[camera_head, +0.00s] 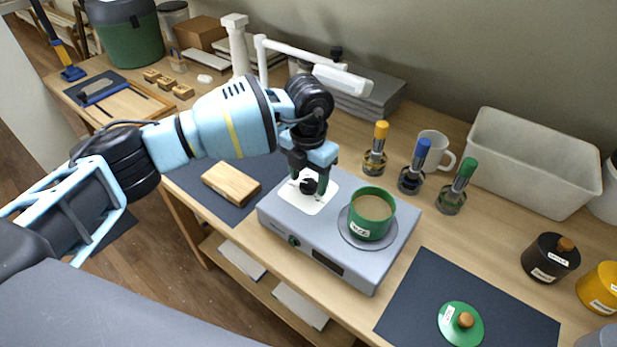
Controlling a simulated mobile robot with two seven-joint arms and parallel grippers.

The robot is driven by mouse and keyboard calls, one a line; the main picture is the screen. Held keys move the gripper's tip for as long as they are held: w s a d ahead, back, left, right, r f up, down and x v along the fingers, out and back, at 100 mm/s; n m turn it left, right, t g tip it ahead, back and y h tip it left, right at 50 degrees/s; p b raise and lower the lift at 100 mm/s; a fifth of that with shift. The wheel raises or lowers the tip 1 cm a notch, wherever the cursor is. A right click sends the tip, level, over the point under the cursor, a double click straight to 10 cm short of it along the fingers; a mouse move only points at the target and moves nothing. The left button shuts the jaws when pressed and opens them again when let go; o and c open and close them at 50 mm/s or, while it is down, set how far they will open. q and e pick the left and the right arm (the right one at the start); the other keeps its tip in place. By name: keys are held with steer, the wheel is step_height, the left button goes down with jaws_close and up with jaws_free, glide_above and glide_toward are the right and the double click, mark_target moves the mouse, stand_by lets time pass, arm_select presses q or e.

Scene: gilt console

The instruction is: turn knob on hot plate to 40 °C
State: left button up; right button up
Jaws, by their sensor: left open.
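The grey hot plate (287,214) stands on the wooden table. A black knob (308,187) sits on a white dial panel (317,204) on its top left part; the dial marks are too small to read. My left gripper (309,184) points down over this panel, open, with its dark fingers to either side of the knob. I cannot tell whether they touch it. The gripper hides part of the panel. A green round part (293,240) and a dark display (328,263) are on the front face. My right gripper is not in view.
A wooden block (231,183) lies left on a dark mat. Several capped bottles (375,160) stand behind. A white lamp (340,78) reaches out behind my gripper.

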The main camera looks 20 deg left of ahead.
arm_select(q)
steer(key=shift+f, duration=0.3)
steer(key=c, duration=1)
